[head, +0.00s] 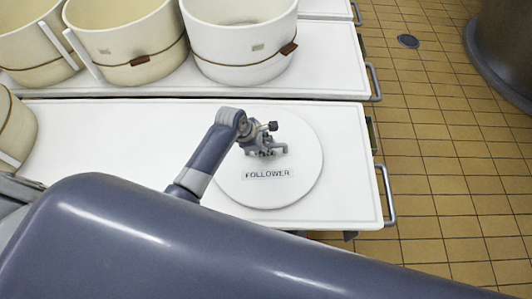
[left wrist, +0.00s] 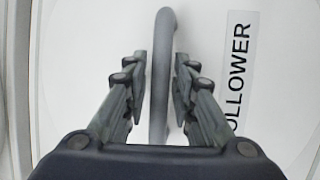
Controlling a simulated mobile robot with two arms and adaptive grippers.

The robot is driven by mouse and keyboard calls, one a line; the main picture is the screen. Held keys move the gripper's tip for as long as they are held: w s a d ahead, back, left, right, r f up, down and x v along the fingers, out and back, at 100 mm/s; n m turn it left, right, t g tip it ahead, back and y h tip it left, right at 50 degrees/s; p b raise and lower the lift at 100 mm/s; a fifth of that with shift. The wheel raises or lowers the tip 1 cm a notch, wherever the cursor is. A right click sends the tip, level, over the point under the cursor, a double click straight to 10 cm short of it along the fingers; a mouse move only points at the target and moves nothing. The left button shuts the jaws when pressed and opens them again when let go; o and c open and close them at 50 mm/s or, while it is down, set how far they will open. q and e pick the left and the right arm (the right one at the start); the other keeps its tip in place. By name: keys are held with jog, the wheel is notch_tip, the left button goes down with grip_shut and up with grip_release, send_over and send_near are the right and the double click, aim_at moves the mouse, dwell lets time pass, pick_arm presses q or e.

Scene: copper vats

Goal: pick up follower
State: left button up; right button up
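The follower is a round white disc (head: 302,178) with a "FOLLOWER" label, lying flat on the white table at the right part of its top. Its label and white face also show in the left wrist view (left wrist: 275,95). A grey arched handle (left wrist: 160,75) stands up from the disc. My left gripper (head: 266,151) is over the disc, pointing down. The fingers hide much of the handle in the head view. My right gripper is not in view.
The white table (head: 345,150) has a metal rail (head: 387,195) on its right edge. Cream tubs with brown straps stand on another white table behind, one (head: 240,40) nearest the disc. A tub (head: 12,125) stands at the left. Tiled floor is clear at right, before a large vat (head: 505,50).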

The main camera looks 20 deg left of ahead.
pick_arm(q)
grip_shut()
jog(key=shift+w+r, duration=0.15)
jog(key=shift+r, duration=0.05)
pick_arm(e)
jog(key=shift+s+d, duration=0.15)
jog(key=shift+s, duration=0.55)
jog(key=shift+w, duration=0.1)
